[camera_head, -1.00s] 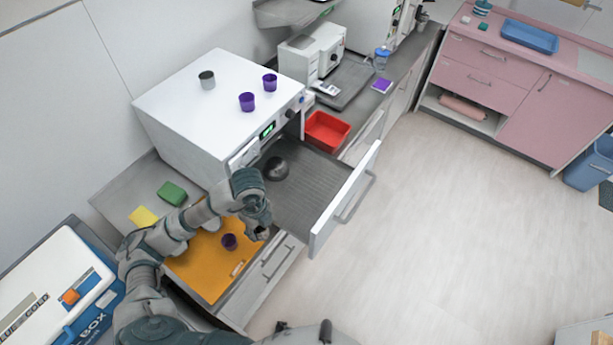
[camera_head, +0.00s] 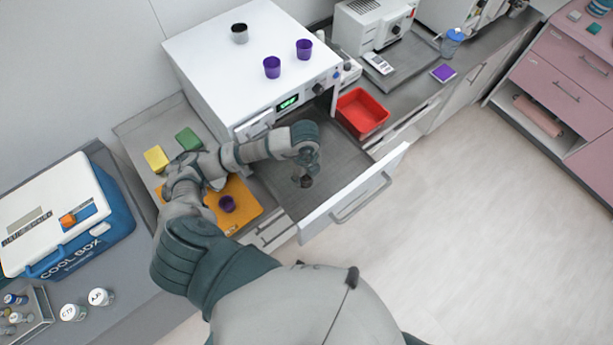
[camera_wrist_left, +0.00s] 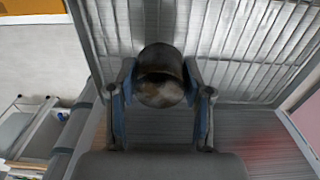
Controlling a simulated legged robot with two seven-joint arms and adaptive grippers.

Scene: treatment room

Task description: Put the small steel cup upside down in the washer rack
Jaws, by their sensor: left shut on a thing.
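My left gripper (camera_head: 306,174) is over the pulled-out washer rack (camera_head: 345,158). It is shut on a small dark steel cup (camera_head: 306,182), which also shows between the two fingers in the left wrist view (camera_wrist_left: 162,78). I cannot tell which end of the cup is up, or whether it touches the rack. The ribbed rack surface (camera_wrist_left: 240,45) lies behind the cup in the wrist view. Another steel cup (camera_head: 240,33) stands on the white washer (camera_head: 215,50). My right gripper is not in view.
Purple cups (camera_head: 272,67) stand on the washer, and one (camera_head: 227,203) is on the orange mat (camera_head: 243,196). The rack's white front (camera_head: 352,198) borders it. A red bin (camera_head: 362,112) sits beyond it. My forearm covers the rack's back left part.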

